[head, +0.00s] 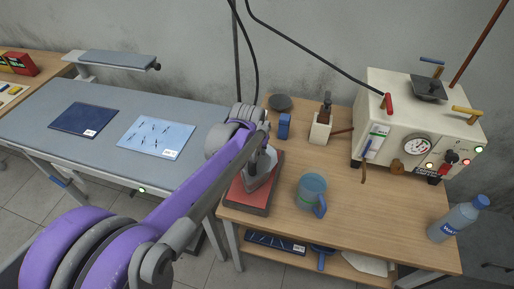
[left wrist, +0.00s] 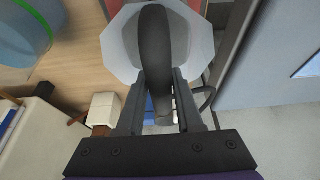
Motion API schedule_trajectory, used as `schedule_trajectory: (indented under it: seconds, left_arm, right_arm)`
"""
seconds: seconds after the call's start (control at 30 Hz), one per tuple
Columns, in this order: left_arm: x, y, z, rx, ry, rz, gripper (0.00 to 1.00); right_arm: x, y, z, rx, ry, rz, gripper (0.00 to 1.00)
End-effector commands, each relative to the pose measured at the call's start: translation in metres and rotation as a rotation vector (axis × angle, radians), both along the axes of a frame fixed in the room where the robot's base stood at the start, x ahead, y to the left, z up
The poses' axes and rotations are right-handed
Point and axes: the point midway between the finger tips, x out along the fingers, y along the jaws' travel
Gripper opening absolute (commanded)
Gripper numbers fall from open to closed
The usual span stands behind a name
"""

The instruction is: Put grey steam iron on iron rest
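The grey steam iron (head: 263,172) is at the left end of the wooden table, over the red iron rest (head: 242,202); I cannot tell whether it touches the rest or hangs just above it. My left gripper (head: 258,143) is at the top of the iron, partly hidden by my purple arm. In the left wrist view the gripper's fingers (left wrist: 159,85) lie close against both sides of the iron's dark handle (left wrist: 155,45), with the pale body (left wrist: 119,42) beyond. A strip of the red rest (left wrist: 198,5) shows past the iron. My right gripper is not in view.
A blue mug (head: 312,188) stands right of the rest. Behind are a blue block (head: 284,125) and a cream block (head: 320,128). A cream steam unit (head: 410,115) and a water bottle (head: 458,220) are at right. The grey ironing table (head: 60,100) holds folded blue cloths (head: 157,137).

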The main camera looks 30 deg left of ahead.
Motion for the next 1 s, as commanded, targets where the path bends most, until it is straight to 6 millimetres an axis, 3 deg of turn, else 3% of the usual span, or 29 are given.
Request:
schedule_trajectory:
  seconds: [0.03,0.13,0.53,1.0]
  left_arm:
    - [0.001,0.000,0.000,0.000,-0.001,0.000,0.44]
    - [0.000,0.000,0.000,0.000,-0.001,0.000,0.62]
    - [-0.002,-0.001,0.008,0.000,-0.001,0.000,0.63]
    - [-0.036,-0.009,0.092,0.000,-0.001,0.000,0.63]
  right_arm:
    - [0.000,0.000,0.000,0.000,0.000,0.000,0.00]
    - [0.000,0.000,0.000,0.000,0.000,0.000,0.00]
    - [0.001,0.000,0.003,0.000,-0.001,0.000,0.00]
    - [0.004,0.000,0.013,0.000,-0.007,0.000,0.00]
